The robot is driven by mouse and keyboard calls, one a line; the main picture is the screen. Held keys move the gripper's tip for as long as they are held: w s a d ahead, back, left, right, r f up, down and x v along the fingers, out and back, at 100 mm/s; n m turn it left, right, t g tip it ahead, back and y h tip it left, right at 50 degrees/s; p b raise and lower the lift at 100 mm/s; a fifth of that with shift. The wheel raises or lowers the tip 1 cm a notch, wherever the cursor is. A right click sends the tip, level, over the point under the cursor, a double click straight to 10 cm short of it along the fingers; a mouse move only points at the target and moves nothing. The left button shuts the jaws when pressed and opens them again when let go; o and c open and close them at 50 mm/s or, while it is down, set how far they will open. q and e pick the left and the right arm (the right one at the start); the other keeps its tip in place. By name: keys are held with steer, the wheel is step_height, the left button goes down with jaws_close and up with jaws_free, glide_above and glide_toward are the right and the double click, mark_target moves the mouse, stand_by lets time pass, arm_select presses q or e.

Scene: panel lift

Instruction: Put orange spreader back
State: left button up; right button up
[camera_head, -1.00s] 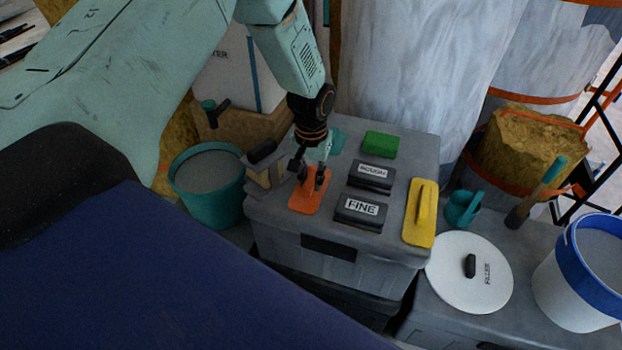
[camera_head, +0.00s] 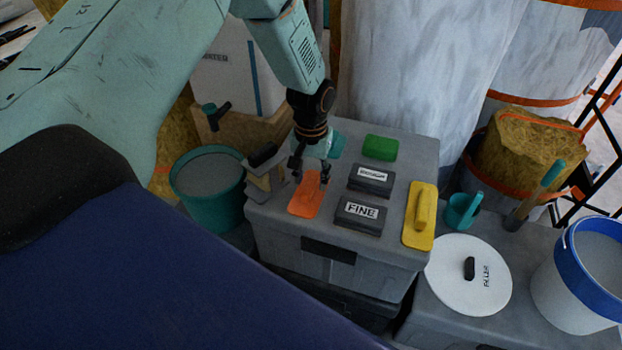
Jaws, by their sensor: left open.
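The orange spreader (camera_head: 305,204) lies flat on the lid of a grey storage box (camera_head: 282,232), near its left front part. My left gripper (camera_head: 311,180) is over the spreader's far end, pointing down, with its fingers apart. The fingers partly cover the spreader's far part. Whether the fingertips touch it cannot be told. My right gripper is not in view.
Two dark sanding blocks, one marked FINE (camera_head: 360,215), a green block (camera_head: 380,147) and a yellow float (camera_head: 419,218) share the lid. A teal bucket (camera_head: 207,190) stands left. A white round lid (camera_head: 468,288) and a blue-rimmed bucket (camera_head: 583,275) are right.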

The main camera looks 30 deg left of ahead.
mark_target(311, 182)
arm_select(q)
step_height(311, 182, up, 10)
steer(key=p, duration=0.3)
steer(key=s+d+f, duration=0.1)
steer(key=f, duration=0.1)
steer(key=s+d+f, duration=0.1)
steer(key=s+f, duration=0.1)
steer(key=s+d+f, duration=0.1)
steer(key=s+f, duration=0.1)
steer(key=shift+s, duration=0.1)
steer(key=s+d+f, duration=0.1)
steer(key=s+f, duration=0.2)
steer(key=s, duration=0.6)
steer(key=s+d+f+m, duration=0.1)
steer(key=s+d+f, duration=0.1)
steer(key=s, duration=0.7)
steer(key=s+d+f+m, duration=0.1)
steer(key=s+d+f, duration=0.1)
steer(key=s, duration=0.7)
steer(key=shift+f, duration=0.8)
